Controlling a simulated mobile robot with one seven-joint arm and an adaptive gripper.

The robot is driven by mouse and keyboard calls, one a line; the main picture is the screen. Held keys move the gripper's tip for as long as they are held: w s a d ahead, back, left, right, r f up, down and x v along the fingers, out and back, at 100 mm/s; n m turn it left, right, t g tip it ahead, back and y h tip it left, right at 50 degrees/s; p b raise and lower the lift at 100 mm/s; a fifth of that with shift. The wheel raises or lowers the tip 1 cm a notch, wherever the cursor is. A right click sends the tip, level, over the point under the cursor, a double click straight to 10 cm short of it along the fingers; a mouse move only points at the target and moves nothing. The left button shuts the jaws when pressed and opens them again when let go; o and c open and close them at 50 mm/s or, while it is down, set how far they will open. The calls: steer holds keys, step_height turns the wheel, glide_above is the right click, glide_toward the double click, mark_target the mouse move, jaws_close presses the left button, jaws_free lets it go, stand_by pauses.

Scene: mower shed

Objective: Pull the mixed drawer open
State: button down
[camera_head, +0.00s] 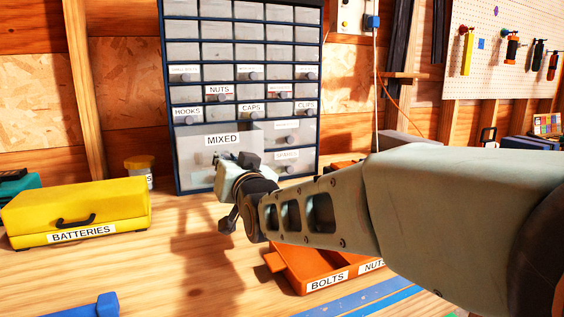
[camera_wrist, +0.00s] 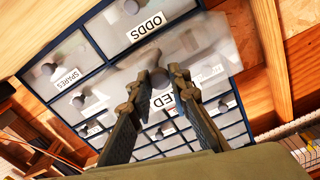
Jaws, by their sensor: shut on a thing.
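The grey small-parts cabinet (camera_head: 166,100) stands upright on the bench. Its wide mixed drawer (camera_head: 198,150), labelled MIXED, is at the lower left. In the wrist view, which is turned over, the same drawer (camera_wrist: 215,55) overlaps the cabinet's blue edge and appears to stand out from the frame; how far is unclear. My gripper (camera_head: 238,160) is at the drawer front in the head view. In the wrist view my gripper (camera_wrist: 158,82) has its two fingers closed around the drawer's round grey knob (camera_wrist: 160,75). The fingers hide part of the label.
An orange bin (camera_head: 295,278) labelled BOLTS and NUTS lies below my arm. The bench between the yellow box and the bin is clear. Other drawers, including ODDS (camera_wrist: 147,26), surround the knob.

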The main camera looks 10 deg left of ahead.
steer(key=c, duration=1.8)
jaws_free()
steer(key=shift+o, duration=0.2)
steer(key=v, duration=0.8)
steer(key=shift+r, duration=0.2)
steer(key=shift+f, duration=0.1)
